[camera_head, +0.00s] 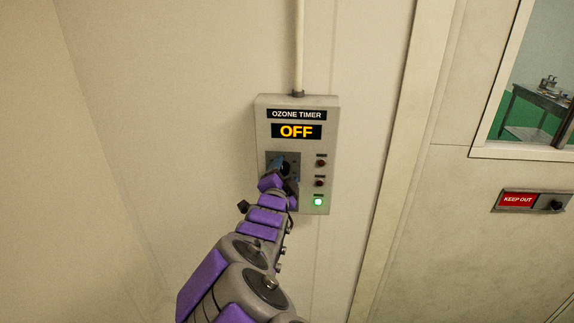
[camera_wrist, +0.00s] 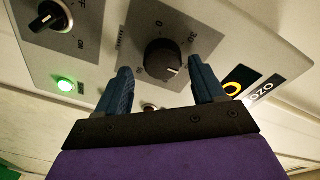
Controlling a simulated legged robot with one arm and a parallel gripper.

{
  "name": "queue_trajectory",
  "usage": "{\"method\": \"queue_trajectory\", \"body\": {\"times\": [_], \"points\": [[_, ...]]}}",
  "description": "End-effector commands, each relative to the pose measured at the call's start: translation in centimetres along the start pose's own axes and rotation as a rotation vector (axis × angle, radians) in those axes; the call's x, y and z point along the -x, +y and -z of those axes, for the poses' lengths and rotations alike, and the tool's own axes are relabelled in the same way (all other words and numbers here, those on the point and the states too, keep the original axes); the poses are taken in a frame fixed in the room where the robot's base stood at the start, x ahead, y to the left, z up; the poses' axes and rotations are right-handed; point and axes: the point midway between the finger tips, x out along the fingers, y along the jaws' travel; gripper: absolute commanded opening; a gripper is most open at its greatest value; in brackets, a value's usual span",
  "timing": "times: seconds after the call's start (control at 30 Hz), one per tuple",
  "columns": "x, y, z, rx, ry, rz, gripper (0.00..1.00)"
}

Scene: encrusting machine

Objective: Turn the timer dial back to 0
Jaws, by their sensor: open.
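The ozone timer box (camera_head: 326,135) is on the wall and its display reads OFF (camera_head: 296,131). In the head view my gripper (camera_head: 284,170) hides most of the dial.
An OFF/ON rotary switch (camera_wrist: 50,17) and a lit green lamp (camera_wrist: 66,85) are on the same box. The lamp also shows in the head view (camera_head: 318,202), below two dark red buttons. A KEEP OUT switch box (camera_head: 519,201) and a window are at the right.

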Motion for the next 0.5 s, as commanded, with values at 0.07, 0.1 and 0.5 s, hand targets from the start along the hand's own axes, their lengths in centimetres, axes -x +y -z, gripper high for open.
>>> {"method": "queue_trajectory", "body": {"times": [0.07,0.1,0.5], "points": [[0.1,-0.2,-0.4,0.003,-0.002,0.002,0.69],[0.1,-0.3,-0.7,0.004,-0.003,0.003,0.69],[0.1,-0.3,-0.8,0.005,-0.003,0.001,0.54]]}}
